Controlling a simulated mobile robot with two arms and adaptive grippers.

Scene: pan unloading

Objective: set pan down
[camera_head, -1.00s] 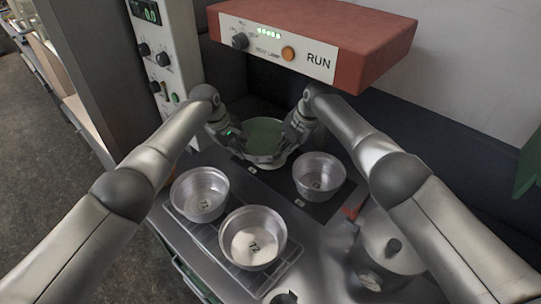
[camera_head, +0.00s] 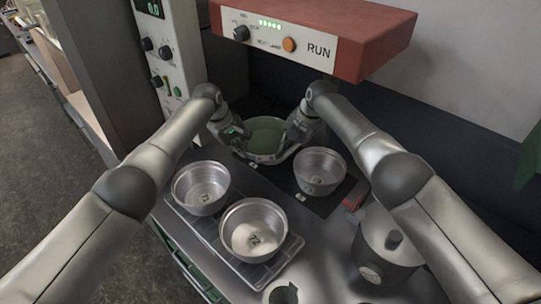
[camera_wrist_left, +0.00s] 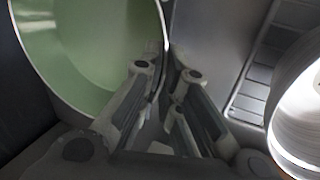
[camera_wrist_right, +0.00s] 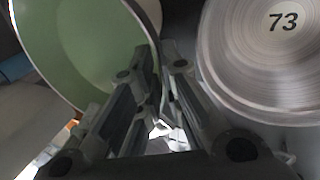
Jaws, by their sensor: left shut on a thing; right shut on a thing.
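A pan with a green inside (camera_head: 266,137) is at the back of the bench, below the red unit, roughly level. My left gripper (camera_head: 240,138) is shut on its left rim, and the left wrist view shows the rim (camera_wrist_left: 160,45) between the fingers (camera_wrist_left: 168,88). My right gripper (camera_head: 291,138) is shut on its right rim; the right wrist view shows the green inside (camera_wrist_right: 85,45) beside the fingers (camera_wrist_right: 160,80). A dark mat (camera_head: 337,200) lies under and in front of it. I cannot tell whether the pan's underside touches the surface.
A metal pan marked 73 (camera_head: 320,172) stands close to the right of the green one. Two more metal pans (camera_head: 201,188) (camera_head: 253,230) stand on a wire rack (camera_head: 210,229) in front. A lidded metal pot (camera_head: 388,250) is at right. The red unit (camera_head: 310,22) overhangs the back.

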